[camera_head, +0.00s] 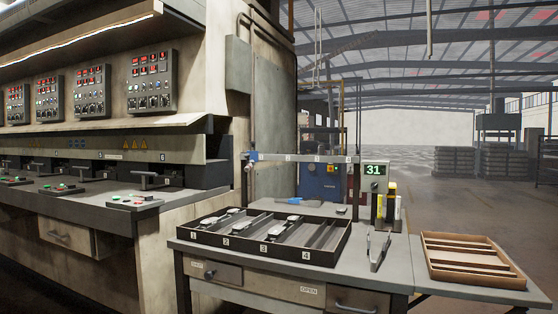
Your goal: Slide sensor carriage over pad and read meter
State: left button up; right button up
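A horizontal rail (305,157) with small number marks runs above the back of the table. A small dark piece hangs at its left end (249,166); I cannot tell whether it is the sensor carriage. A grey meter box (375,178) at the rail's right end shows a green 31. Below the rail is a dark tray (190,237) with slots labelled 1 to 4. Light metal-like pads (233,211) lie in its slots, with another pad (288,234) nearer the front right. Neither of my grippers is in view.
Silver tongs (379,251) stand or lie on the table right of the tray. A brown partitioned tray (470,260) sits on the right side surface. A blue-handled tool (303,201) lies behind the dark tray. A control-panel machine (95,150) fills the left.

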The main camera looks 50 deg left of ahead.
aim_at(253, 155)
jog(key=u, duration=2)
